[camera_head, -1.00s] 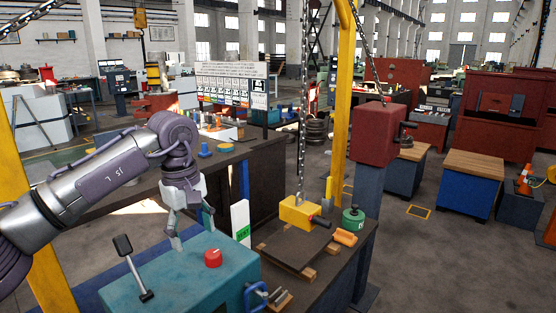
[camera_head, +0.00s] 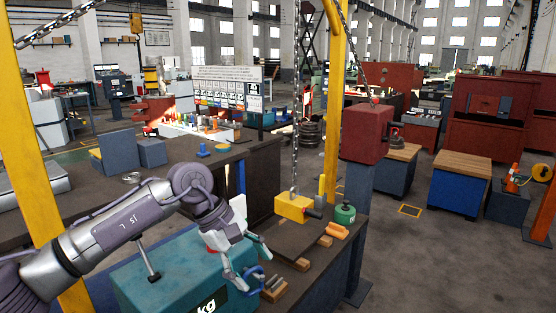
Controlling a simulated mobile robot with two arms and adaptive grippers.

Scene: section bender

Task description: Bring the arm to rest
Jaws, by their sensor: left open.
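My left arm reaches in from the left across the teal machine box (camera_head: 172,276). Its gripper (camera_head: 250,266) is open and empty, fingers pointing down and right at the box's right end. One finger appears close to a blue clamp-like part (camera_head: 254,281); I cannot tell whether they touch. The box's red button is mostly hidden behind the gripper. My right gripper is not in view.
A yellow block (camera_head: 293,207) hangs on a chain over the dark bench, near a green weight (camera_head: 345,214) and an orange piece (camera_head: 336,231). A yellow post (camera_head: 333,130) and a red block on a pillar (camera_head: 367,133) stand beyond. Open floor lies right.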

